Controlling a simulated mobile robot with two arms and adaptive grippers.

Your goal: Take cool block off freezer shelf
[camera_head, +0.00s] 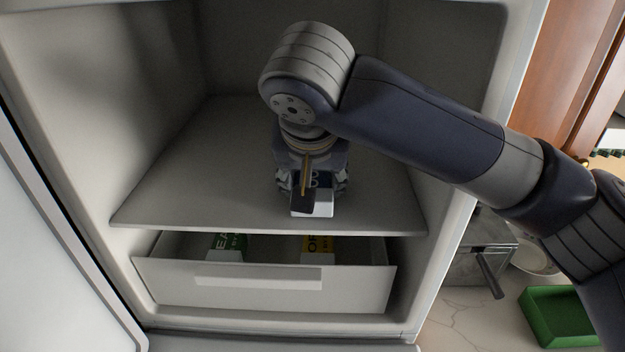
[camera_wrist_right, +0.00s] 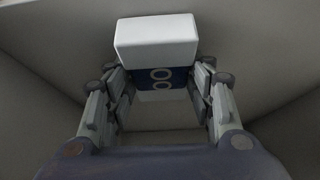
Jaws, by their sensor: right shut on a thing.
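The cool block (camera_head: 322,209) is a white block with a dark blue band and pale lettering. It is at the front part of the freezer shelf (camera_head: 190,195). My right gripper (camera_head: 313,188) reaches down over it and is shut on it, partly hiding it. In the right wrist view the block (camera_wrist_right: 157,40) sits between the fingers of my right gripper (camera_wrist_right: 160,90), white end toward the top of the picture. I cannot tell whether the block touches the shelf. My left gripper is not in view.
Below the shelf is a partly open drawer (camera_head: 180,285) holding a green pack (camera_head: 228,243) and a yellow pack (camera_head: 319,244). The freezer door (camera_head: 45,230) stands open at left. A green tray (camera_head: 558,318) lies on the marble surface at lower right. The shelf left of the block is bare.

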